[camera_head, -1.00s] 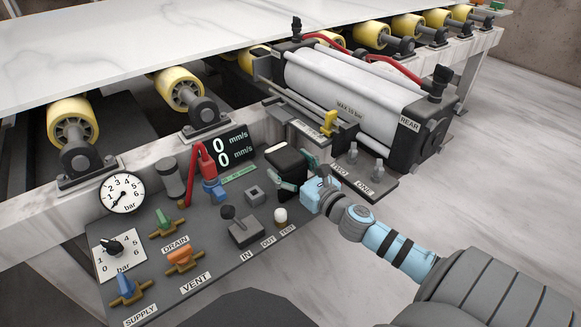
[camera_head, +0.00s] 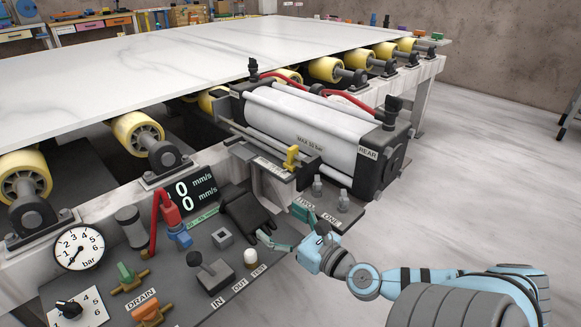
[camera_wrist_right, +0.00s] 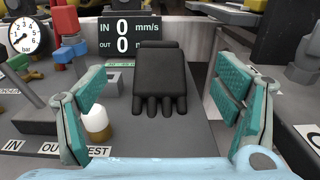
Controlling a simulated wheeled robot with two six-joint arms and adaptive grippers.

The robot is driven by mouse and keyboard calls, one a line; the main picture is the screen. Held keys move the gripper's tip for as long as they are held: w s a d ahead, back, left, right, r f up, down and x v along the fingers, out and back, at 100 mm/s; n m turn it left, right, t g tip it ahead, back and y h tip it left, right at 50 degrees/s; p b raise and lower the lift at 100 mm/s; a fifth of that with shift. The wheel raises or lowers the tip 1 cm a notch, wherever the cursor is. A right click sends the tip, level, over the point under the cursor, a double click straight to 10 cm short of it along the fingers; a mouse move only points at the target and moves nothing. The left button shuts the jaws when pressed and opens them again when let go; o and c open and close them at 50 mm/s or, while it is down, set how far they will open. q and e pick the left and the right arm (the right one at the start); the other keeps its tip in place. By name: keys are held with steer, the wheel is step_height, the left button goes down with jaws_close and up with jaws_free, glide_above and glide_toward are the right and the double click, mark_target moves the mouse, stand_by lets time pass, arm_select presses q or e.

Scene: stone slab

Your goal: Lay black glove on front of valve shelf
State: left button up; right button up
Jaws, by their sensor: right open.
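The black glove (camera_head: 244,212) lies on the right end of the grey valve shelf (camera_head: 196,284), below the digital display. In the right wrist view the glove (camera_wrist_right: 160,75) lies with its fingers toward the camera. My right gripper (camera_head: 282,225) is open and stands just to the right of the glove in the head view. In the right wrist view its teal fingers (camera_wrist_right: 162,95) are spread wide to either side of the glove, with gaps between. Nothing is between them in a grip. My left gripper is not in view.
The display (camera_head: 188,192) rises behind. The cylinder (camera_head: 310,130) and the ONE/TWO fittings (camera_head: 317,186) are to the right.

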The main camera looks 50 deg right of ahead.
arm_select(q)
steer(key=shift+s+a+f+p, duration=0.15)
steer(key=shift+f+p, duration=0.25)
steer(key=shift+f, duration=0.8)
arm_select(e)
steer(key=shift+s, duration=1.6)
